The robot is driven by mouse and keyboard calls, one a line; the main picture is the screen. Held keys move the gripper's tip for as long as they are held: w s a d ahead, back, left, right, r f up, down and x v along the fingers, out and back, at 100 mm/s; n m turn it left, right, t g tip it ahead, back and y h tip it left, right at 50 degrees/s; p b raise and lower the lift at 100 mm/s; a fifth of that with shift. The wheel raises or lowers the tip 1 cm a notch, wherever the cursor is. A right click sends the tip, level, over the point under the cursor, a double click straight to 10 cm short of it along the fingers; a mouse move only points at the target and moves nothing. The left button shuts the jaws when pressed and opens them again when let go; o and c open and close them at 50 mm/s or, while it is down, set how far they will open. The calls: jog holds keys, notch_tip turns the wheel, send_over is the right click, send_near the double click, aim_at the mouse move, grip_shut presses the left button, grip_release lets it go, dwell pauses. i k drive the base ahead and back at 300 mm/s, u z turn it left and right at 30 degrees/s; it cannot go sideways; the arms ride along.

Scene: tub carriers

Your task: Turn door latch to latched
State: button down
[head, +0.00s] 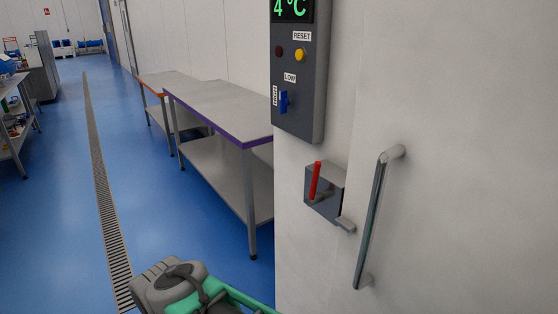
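The door latch (323,194) is a dark grey box on the pale wall in the head view, right of centre. Its red lever (315,180) stands nearly upright, leaning slightly right at the top. A short grey bar (345,224) sticks out at the lower right of the box, toward the door. The pale door (460,180) is on the right and carries a long, upright metal pull handle (371,220). The door looks flush with the wall, but I cannot tell whether it is fully closed.
A control panel (300,115) with a 4 °C display, buttons and a blue switch is above the latch. Steel tables (222,110) stand along the wall to the left. A grey and green rounded part shows at the bottom edge. Blue floor (60,220) is open at left.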

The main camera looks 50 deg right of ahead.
aim_at(313, 198)
jog(key=u, duration=0.1)
jog(key=i, duration=1)
jog(key=z, duration=0.4)
